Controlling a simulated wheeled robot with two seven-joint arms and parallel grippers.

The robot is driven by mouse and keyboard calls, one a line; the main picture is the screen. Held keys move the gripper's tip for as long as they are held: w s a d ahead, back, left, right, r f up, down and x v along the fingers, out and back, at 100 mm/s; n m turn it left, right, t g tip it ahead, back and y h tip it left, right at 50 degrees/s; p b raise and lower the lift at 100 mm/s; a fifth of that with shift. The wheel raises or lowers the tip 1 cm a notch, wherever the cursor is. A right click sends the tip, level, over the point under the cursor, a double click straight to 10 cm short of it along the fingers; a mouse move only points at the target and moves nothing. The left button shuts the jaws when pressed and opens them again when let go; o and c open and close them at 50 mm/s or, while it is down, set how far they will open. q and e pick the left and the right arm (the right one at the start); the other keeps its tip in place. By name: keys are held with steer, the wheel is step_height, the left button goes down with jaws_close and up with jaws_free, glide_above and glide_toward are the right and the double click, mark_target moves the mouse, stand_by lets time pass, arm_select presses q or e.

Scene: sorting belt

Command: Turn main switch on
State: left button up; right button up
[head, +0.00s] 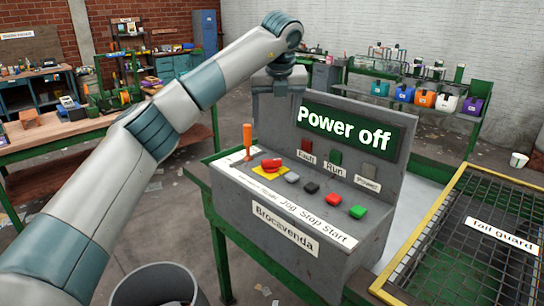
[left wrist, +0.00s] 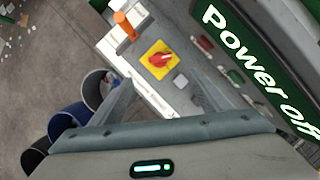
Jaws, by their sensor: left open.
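A grey control panel (head: 275,262) stands at the centre, its green display (head: 350,128) reading "Power off". A red rotary switch knob (head: 271,165) sits on a yellow plate at the panel's left; it also shows in the left wrist view (left wrist: 161,60). An orange-handled lever (head: 247,137) stands upright to its left, also in the wrist view (left wrist: 125,25). My left gripper (left wrist: 163,92) is open and empty, its two fingers spread below the knob in the wrist view, apart from it. In the head view its fingers are hard to make out against the panel. My right gripper is not in view.
Grey, black, red and green buttons (head: 357,212) line the panel's sloped front. Lamps marked Fault, Run and Power sit under the display. A mesh tail guard (head: 470,240) is at the right. A grey bin (head: 158,285) stands at the front left; workbenches are behind.

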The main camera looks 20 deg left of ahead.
mark_target(271, 160)
arm_select(q)
steer(key=p+x, duration=0.5)
steer(key=x, duration=1)
steer(key=shift+f, duration=0.25)
steer(key=shift+w+a+f+p, duration=0.15)
steer(key=shift+f+p, duration=0.15)
steer(key=shift+f, duration=0.15)
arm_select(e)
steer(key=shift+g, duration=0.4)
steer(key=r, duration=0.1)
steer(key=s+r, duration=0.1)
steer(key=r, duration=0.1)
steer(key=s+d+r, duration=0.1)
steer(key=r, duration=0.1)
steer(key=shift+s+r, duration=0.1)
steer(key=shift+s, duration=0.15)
arm_select(q)
steer(key=c, duration=1)
